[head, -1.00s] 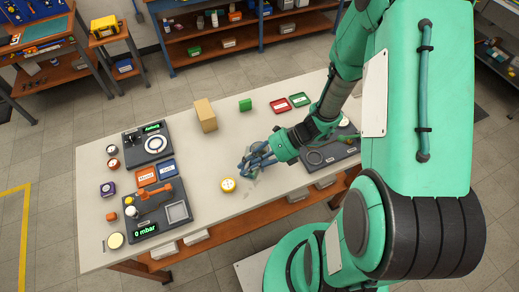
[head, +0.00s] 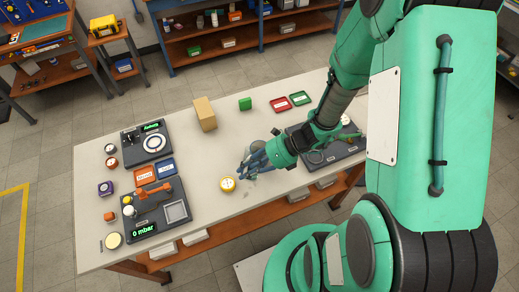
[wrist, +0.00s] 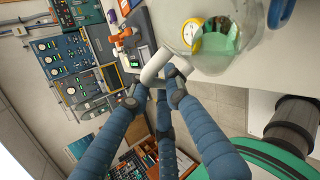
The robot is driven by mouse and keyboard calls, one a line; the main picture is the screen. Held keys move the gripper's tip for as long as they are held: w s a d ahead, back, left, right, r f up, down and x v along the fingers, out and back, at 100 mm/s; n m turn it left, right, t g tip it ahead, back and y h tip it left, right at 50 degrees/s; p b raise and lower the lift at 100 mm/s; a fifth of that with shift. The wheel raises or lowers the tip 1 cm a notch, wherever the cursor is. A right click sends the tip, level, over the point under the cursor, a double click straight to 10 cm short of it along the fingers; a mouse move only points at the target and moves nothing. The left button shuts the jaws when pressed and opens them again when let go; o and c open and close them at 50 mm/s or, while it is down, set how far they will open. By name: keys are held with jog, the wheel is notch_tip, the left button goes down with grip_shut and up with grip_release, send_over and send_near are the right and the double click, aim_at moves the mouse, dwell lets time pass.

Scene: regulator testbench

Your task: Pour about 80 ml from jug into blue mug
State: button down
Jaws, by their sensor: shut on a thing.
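The clear jug (wrist: 212,60) is at the top of the wrist view, with a pale handle (wrist: 153,68). My gripper (wrist: 165,80) has blue fingers and is shut on this handle. In the head view my gripper (head: 252,163) is over the middle front of the bench, and the jug is hard to make out beside it. A blue curved thing (wrist: 281,12) at the top right edge of the wrist view may be part of the blue mug; most of it is cut off. The liquid level in the jug cannot be told.
A round yellow dial (head: 228,184) lies on the bench (head: 215,220) just left of my gripper. A dark scale unit (head: 148,146) and a pressure unit reading 0 mbar (head: 160,222) stand at the left. A cardboard box (head: 204,114) and red and green trays (head: 300,98) are behind.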

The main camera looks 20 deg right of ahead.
jog(key=shift+s+a+f+n+t+h+b, duration=0.5)
jog(key=shift+f+b, duration=0.75)
jog(key=shift+b, duration=0.75)
jog(key=shift+s+a+f+n+t+h+b, duration=0.3)
jog(key=shift+s+a+f+t+h+b, duration=0.3)
jog(key=shift+f+b, duration=1.1)
jog(key=shift+s+a+f+n+t+h+b, duration=0.5)
jog(key=shift+f+b, duration=0.35)
jog(key=shift+b, duration=1.5)
jog(key=b, duration=0.1)
jog(key=f+b, duration=0.1)
jog(key=shift+s+a+h+b, duration=0.1)
jog(key=shift+s+h+b, duration=0.1)
jog(key=shift+h+b, duration=0.15)
jog(key=shift+s+a+f+n+t+h+b, duration=0.15)
jog(key=shift+f+n+t+h+b, duration=0.3)
jog(key=shift+b, duration=0.6)
jog(key=shift+r, duration=0.3)
